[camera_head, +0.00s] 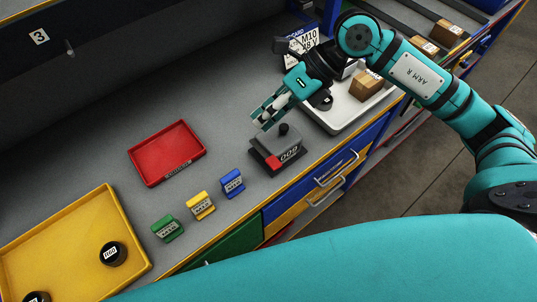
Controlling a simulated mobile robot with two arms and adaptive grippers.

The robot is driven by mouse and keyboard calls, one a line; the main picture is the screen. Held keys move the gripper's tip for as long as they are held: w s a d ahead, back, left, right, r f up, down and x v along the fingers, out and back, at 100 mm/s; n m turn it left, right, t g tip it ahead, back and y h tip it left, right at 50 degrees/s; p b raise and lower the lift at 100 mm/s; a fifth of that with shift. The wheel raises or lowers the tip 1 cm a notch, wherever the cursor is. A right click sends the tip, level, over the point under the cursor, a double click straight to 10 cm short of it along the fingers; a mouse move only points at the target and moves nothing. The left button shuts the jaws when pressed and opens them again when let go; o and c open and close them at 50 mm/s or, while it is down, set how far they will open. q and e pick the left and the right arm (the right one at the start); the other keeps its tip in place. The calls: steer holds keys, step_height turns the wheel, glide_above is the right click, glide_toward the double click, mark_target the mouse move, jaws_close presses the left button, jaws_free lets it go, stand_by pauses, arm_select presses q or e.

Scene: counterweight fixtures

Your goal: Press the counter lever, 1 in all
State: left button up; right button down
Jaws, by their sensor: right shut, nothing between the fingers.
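The counter (278,156) is a grey box on a dark base with a red patch and a white number display that seems to read 009. A dark round knob, which looks like its lever, stands on top (284,129). My right gripper (257,121) is shut and empty, just behind and to the left of the knob, close above the counter. I cannot tell whether the fingers touch the counter. My left gripper is out of view.
A red tray (135,156) lies left of the counter. Green (167,229), yellow (201,206) and blue (232,183) small labelled blocks stand in front. A yellow tray (123,207) holds black round weights (112,253). A white tray (343,128) with a box (366,87) is at the right.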

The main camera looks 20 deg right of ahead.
steer(key=b, duration=0.4)
glide_above(267, 155)
step_height(267, 155, down, 7)
steer(key=shift+w+f, duration=0.1)
steer(key=shift+f, duration=0.05)
steer(key=shift+f+b, duration=0.4)
steer(key=shift+b, duration=0.2)
stand_by(0.5)
steer(key=shift+f+b, duration=0.35)
steer(key=shift+b, duration=0.1)
